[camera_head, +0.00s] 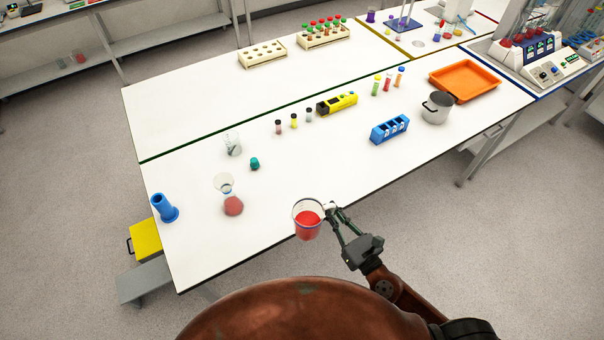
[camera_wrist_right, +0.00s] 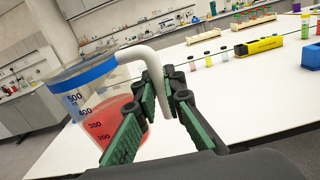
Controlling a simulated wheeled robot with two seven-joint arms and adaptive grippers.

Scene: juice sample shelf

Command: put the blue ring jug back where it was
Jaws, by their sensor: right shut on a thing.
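The blue ring jug (camera_head: 307,221) is a clear jug with red liquid, held at the table's front edge. In the right wrist view the jug (camera_wrist_right: 92,98) shows a blue band below its rim, volume marks and a white handle (camera_wrist_right: 150,58). My right gripper (camera_head: 335,212) is shut on the handle from the right; its green fingers (camera_wrist_right: 158,108) show on both sides of the handle. The jug looks near upright in the head view. I cannot tell whether its base touches the table. My left gripper is not in view.
The white table (camera_head: 290,170) is clear around the jug. A flask with red liquid (camera_head: 233,205), a teal cap (camera_head: 254,163), a beaker (camera_head: 233,146) and a blue cylinder (camera_head: 165,208) stand left. A blue rack (camera_head: 389,130), metal pot (camera_head: 437,108) and orange tray (camera_head: 490,82) stand right.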

